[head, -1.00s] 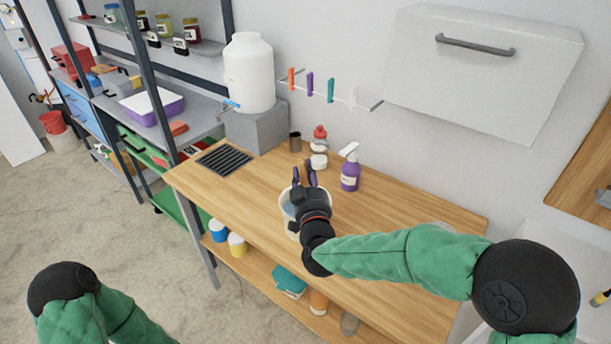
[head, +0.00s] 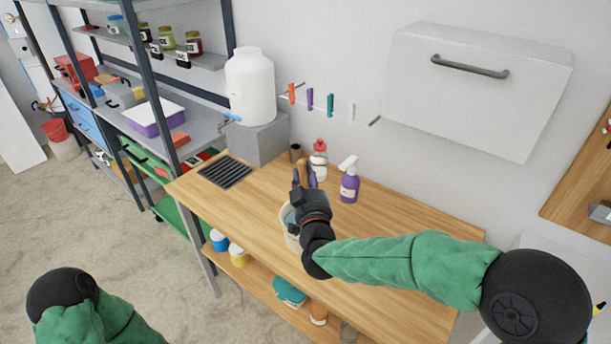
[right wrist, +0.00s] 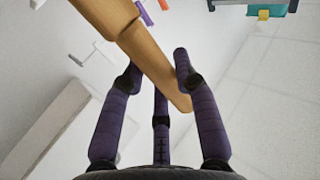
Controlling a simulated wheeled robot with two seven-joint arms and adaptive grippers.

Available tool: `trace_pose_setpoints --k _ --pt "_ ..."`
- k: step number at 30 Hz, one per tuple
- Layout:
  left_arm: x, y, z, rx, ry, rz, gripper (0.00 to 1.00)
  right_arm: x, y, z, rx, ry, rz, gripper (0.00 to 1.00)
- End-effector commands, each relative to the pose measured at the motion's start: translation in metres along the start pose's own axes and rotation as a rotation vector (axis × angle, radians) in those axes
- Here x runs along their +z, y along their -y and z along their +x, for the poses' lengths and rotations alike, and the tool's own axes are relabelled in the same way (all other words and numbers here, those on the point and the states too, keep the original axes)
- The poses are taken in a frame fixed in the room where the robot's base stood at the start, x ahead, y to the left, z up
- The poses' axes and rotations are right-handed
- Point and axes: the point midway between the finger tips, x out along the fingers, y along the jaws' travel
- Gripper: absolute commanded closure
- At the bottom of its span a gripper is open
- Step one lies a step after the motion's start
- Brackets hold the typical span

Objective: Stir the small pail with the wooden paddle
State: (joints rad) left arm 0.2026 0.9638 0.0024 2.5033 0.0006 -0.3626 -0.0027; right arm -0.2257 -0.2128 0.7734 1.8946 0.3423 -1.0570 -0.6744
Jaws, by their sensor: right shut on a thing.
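The small pail (head: 293,241) is pale and stands on the wooden workbench, with something blue inside. My right gripper (head: 306,178) is over the pail and hides much of its right side in the head view. It is shut on the wooden paddle (head: 302,168), whose top end shows just past the fingers. In the right wrist view the tan paddle (right wrist: 140,45) runs slantwise between the dark purple fingers of the same gripper (right wrist: 157,72). The paddle's lower end is hidden, so I cannot tell how deep it sits. My left gripper is out of view; only that arm shows.
A purple spray bottle (head: 349,183) and a red-capped bottle (head: 319,162) stand behind the pail. A white jug (head: 250,88) sits on a grey block (head: 260,140) at the bench's far left. The right of the workbench (head: 400,225) is clear.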

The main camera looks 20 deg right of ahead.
Motion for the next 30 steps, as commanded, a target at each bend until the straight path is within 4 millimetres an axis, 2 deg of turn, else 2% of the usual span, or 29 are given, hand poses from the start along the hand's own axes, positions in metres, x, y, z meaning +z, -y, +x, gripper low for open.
trace_pose_setpoints --k 11,22,30 --pt "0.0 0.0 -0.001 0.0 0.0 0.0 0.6 -0.002 0.0 0.0 0.001 -0.001 0.0 1.0" --pt "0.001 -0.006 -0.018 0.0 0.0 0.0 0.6 -0.029 -0.003 0.003 0.001 -0.002 0.001 1.0" --pt "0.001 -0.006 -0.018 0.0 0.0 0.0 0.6 -0.03 -0.003 0.003 0.001 0.0 0.0 1.0"
